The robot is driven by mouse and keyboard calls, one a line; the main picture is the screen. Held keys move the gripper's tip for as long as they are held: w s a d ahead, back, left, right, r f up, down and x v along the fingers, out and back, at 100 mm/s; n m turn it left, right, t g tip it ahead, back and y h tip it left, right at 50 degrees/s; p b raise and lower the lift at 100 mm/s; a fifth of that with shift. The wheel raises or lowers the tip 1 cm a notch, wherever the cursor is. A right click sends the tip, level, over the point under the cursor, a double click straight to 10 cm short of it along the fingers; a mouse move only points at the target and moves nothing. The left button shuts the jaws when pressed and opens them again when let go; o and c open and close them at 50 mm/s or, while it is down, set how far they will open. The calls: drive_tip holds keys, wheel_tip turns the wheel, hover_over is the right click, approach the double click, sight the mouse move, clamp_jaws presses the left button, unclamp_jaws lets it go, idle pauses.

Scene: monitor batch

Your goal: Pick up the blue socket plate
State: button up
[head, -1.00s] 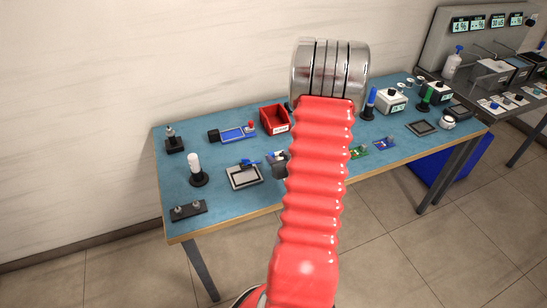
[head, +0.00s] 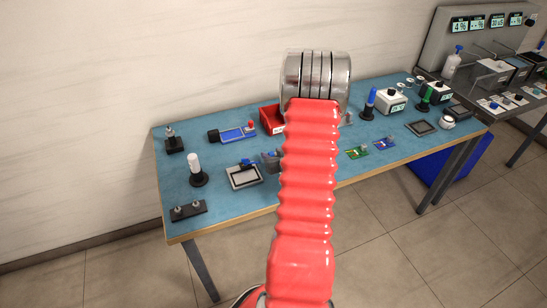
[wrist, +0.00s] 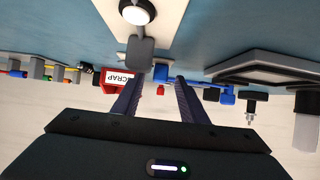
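A blue plate (head: 236,134), the likeliest socket plate, lies on the back left of the blue-topped table. It has a black block at its left end and a small red-topped part at its right end. My gripper (wrist: 155,88) shows in the wrist view with its two dark fingers apart and nothing held between them. A small blue part (wrist: 160,72) shows beyond the fingertips; I cannot tell whether it belongs to the plate. The wrist view is upside down. In the head view my red arm hides the gripper.
A red bin (head: 270,117) stands right of the plate, partly behind my arm; its SCRAP label shows in the wrist view (wrist: 121,79). A white cylinder on a black base (head: 196,170) and a grey framed pad (head: 243,180) stand nearer the front edge. Bare table lies between them.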

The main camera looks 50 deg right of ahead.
drive_tip(key=shift+c, duration=0.4)
clamp_jaws()
idle(0.4)
